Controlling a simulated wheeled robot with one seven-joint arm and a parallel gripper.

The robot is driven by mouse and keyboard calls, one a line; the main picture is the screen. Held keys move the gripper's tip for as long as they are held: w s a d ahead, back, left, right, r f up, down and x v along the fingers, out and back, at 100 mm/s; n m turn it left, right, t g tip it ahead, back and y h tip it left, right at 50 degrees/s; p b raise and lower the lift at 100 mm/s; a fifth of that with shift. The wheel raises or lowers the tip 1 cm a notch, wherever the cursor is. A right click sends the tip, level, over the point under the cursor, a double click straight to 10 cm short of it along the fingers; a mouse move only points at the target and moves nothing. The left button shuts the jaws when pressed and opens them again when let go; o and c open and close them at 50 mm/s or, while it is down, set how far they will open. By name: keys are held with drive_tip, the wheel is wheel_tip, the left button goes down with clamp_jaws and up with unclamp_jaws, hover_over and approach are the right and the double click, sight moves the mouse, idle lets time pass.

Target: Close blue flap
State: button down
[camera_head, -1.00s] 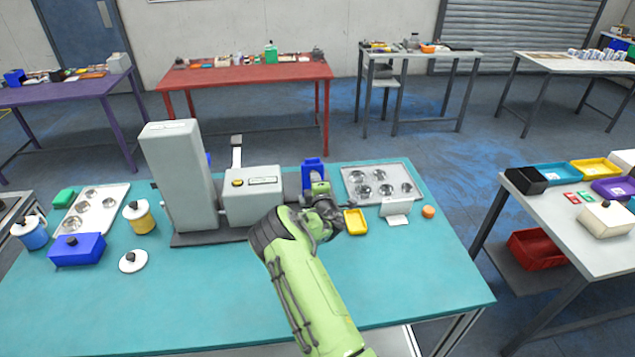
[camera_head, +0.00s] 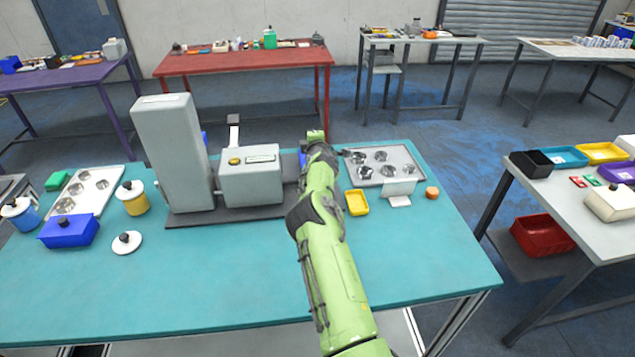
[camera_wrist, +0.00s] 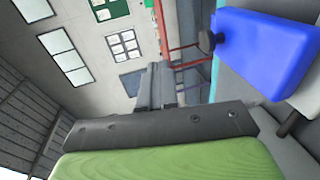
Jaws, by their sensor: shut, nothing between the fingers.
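The blue flap (camera_head: 303,156) is a thin strip at the right end of the grey machine (camera_head: 250,176) in the head view, mostly hidden by my arm. In the wrist view the blue flap (camera_wrist: 265,50) is large at the upper right, with a dark round knob on its left side. My gripper (camera_head: 316,137) is shut and empty, above and beside the flap at the machine's right end. Its fingertips are hidden in the head view. I cannot tell whether it touches the flap.
A tall grey tower (camera_head: 172,150) stands at the machine's left. A yellow tray (camera_head: 357,202), a white holder (camera_head: 399,190) and a metal plate with round wells (camera_head: 385,160) lie to the right of my arm. The teal table's (camera_head: 200,290) front is clear.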

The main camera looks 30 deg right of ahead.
drive_tip(key=shift+w+d+f+b, duration=0.15)
drive_tip(key=shift+w+b, duration=0.15)
drive_tip(key=shift+b, duration=0.05)
idle(0.5)
drive_tip(key=v, duration=1.5)
drive_tip(key=shift+s+a+b, duration=0.2)
drive_tip(key=shift+s+b, duration=0.1)
drive_tip(key=shift+b, duration=0.1)
drive_tip(key=shift+r, duration=0.25)
